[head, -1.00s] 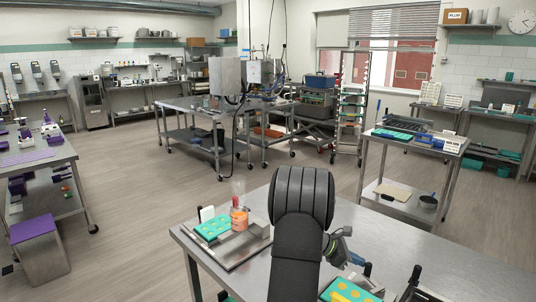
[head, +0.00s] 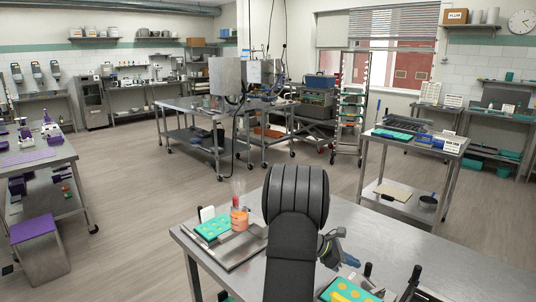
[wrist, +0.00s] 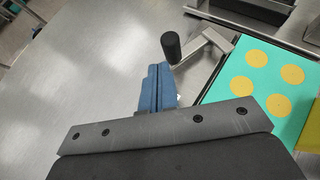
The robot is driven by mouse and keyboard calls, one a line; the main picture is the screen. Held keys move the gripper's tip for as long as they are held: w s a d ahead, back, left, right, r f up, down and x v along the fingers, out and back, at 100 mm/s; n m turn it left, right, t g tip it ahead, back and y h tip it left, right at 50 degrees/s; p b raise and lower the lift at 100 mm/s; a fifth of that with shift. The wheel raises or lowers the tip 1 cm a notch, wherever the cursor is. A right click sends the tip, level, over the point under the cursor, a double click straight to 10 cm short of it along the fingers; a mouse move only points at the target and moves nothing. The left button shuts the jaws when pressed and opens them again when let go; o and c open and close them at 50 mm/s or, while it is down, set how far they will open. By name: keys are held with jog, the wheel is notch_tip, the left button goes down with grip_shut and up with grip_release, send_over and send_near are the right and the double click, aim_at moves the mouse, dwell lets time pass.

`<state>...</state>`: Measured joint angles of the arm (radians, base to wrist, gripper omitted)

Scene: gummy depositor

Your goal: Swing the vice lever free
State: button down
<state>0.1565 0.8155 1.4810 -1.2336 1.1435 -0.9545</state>
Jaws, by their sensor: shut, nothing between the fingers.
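The vice lever shows in the wrist view as a bent flat metal arm (wrist: 207,46) with a black upright knob (wrist: 171,47) at its end. My gripper (wrist: 159,70) has its blue fingers together with nothing between them. Its tips are just short of the knob, in front of it; I cannot tell whether they touch. In the head view my gripper (head: 352,262) is partly hidden behind my arm, with a black upright handle (head: 368,270) close to its right. A teal mould (wrist: 252,92) with yellow round fills lies right of the fingers.
The steel table (head: 440,255) is bare behind and right of my gripper. A second black handle (head: 415,274) stands at the front right.

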jog(key=s+a+r, duration=0.2)
jog(key=a+r, duration=0.3)
jog(key=a, duration=0.2)
jog(key=d+f, duration=0.1)
jog(key=d, duration=0.1)
jog(key=w+d+f, duration=0.1)
jog(key=d+f, duration=0.2)
jog(key=d, duration=0.1)
jog(key=shift+w+d+f, duration=0.35)
jog(key=shift+w, duration=0.05)
jog(key=d, duration=0.2)
jog(key=w+d, duration=0.1)
jog(key=d, duration=0.1)
jog(key=shift+w+d+f, duration=0.15)
jog(key=shift+d+f, duration=0.05)
jog(key=shift+d, duration=0.2)
jog(key=shift+s+a+r+n+t, duration=0.1)
jog(key=shift+s+a+n+t, duration=0.35)
jog(key=shift+n+t, duration=0.25)
jog(key=shift+s+a+n+t, duration=0.35)
jog(key=shift+a+n+t, duration=0.1)
jog(key=shift+n+t, duration=0.5)
